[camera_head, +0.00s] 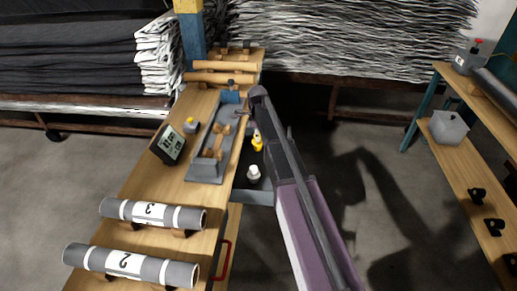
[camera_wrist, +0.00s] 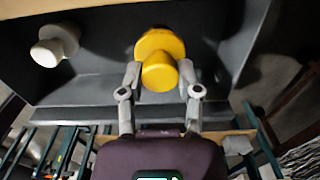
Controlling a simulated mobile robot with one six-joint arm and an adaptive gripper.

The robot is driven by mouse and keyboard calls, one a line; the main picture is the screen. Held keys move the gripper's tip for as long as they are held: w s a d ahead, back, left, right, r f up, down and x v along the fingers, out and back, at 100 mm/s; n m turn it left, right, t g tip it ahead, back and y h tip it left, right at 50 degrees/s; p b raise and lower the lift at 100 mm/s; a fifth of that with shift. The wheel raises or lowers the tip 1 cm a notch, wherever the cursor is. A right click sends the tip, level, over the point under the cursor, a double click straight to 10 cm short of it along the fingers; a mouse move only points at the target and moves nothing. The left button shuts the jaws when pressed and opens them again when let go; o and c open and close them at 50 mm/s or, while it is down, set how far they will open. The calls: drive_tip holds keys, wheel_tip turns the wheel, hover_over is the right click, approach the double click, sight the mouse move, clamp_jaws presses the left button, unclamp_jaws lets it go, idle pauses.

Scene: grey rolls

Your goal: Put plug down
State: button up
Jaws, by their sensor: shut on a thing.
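The yellow plug (camera_wrist: 160,62) is between the two fingers of my gripper (camera_wrist: 160,80) in the wrist view, and the fingers are shut on it. The plug is over or in a dark grey tray (camera_wrist: 95,88); I cannot tell whether it touches the tray floor. In the head view the yellow plug (camera_head: 257,143) shows just left of my arm, which hides the gripper. A white plug (camera_wrist: 55,45) stands in the tray to the left of the yellow one, apart from it. It also shows in the head view (camera_head: 253,173).
A wooden bench (camera_head: 150,185) at left bears grey rolls marked 3 (camera_head: 120,209) and 2 (camera_head: 85,257), a small display (camera_head: 169,144) and a grey trough (camera_head: 205,171). A shelf (camera_head: 452,150) stands at right. Open floor (camera_head: 385,170) lies between.

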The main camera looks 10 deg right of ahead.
sight(258, 144)
drive_tip(key=shift+f, duration=0.5)
drive_tip(key=shift+f+b, duration=1.85)
drive_tip(key=shift+b, duration=0.25)
drive_tip(key=shift+f, duration=0.15)
drive_tip(key=o, duration=0.9)
wheel_tip(258, 144, up, 12)
drive_tip(key=p, duration=1.2)
